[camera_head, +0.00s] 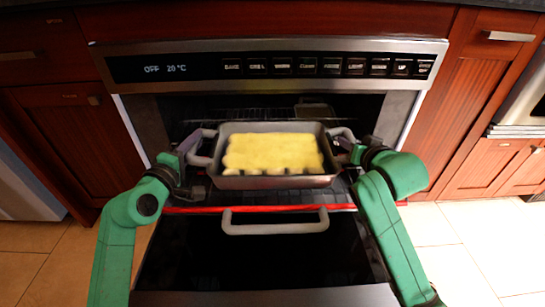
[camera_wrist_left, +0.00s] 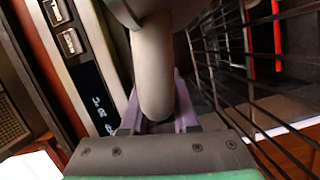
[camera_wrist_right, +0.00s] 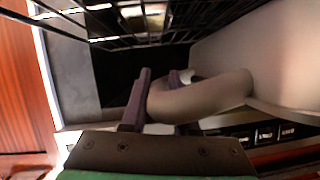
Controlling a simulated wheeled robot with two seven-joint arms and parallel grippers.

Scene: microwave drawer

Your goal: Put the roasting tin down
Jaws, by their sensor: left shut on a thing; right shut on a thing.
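The grey roasting tin (camera_head: 275,182) holds a yellow food block (camera_head: 272,153) and sits level at the mouth of the open oven. My left gripper (camera_head: 192,150) is shut on the tin's left handle (camera_head: 207,147); that handle also shows between the fingers in the left wrist view (camera_wrist_left: 155,75). My right gripper (camera_head: 346,147) is shut on the right handle (camera_head: 341,134), which also shows in the right wrist view (camera_wrist_right: 210,95). A wire rack (camera_head: 290,197) shows below the tin. Whether the tin touches the rack I cannot tell.
The oven door (camera_head: 265,255) is folded down in front, with a grey bar handle (camera_head: 275,228). The oven's control panel (camera_head: 270,66) reads OFF, 20 °C above the opening. Red-brown cabinets (camera_head: 75,145) flank the oven closely. Rack wires (camera_wrist_left: 235,75) run close beside my left gripper.

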